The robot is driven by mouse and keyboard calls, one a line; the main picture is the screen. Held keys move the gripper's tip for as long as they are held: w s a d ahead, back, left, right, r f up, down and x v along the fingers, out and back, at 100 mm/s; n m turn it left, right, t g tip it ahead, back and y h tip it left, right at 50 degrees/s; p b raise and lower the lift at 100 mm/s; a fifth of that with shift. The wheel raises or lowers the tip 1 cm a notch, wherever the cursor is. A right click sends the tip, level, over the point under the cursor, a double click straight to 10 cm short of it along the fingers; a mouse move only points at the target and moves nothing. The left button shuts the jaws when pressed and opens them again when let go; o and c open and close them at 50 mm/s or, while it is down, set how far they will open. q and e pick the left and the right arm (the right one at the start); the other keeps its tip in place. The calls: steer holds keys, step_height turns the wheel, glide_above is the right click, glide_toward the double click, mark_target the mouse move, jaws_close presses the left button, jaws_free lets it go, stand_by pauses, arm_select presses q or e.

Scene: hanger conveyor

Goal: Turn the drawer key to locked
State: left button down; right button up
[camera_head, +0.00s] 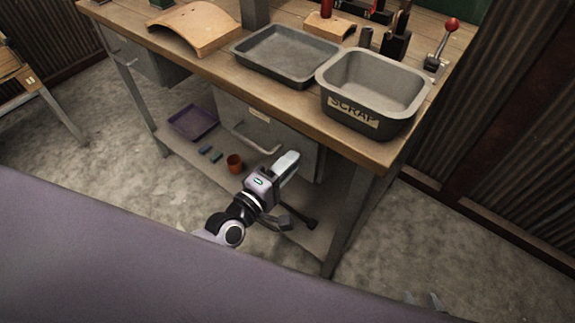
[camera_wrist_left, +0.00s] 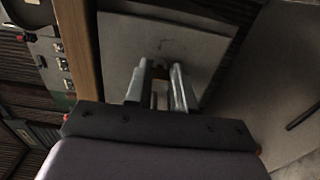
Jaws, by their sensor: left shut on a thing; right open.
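The grey drawer (camera_head: 228,112) hangs under the workbench, with a bar handle (camera_head: 252,140) and a small label on its front. My left gripper (camera_head: 288,160) is at the right part of the drawer front. In the left wrist view its fingertips (camera_wrist_left: 161,70) are shut on a small brownish thing against the grey front panel (camera_wrist_left: 125,45), taken to be the drawer key (camera_wrist_left: 160,73). The key is mostly hidden by the fingers, so its turn angle cannot be told. My right gripper (camera_head: 425,300) shows only its open fingertips at the bottom edge, away from the bench.
On the wooden bench (camera_head: 215,68) stand a scrap bin (camera_head: 395,118), a grey tray (camera_head: 262,70) and a red-knobbed lever (camera_head: 451,25). A bench leg (camera_head: 345,235) stands right of my left gripper.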

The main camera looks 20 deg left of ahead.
stand_by(0.4)
arm_select(q)
steer(key=c, duration=1)
jaws_free()
steer(key=shift+o, duration=0.2)
steer(key=shift+s, duration=0.1)
steer(key=v, duration=0.7)
steer(key=s+a+f+m+g+y+p, duration=0.2)
steer(key=s+a+f+m+g+y, duration=0.2)
steer(key=s+m, duration=0.6)
step_height(320, 180, down, 3)
steer(key=m+g, duration=0.2)
steer(key=m, duration=0.4)
steer(key=shift+s+p, duration=0.3)
steer(key=shift+p, duration=0.1)
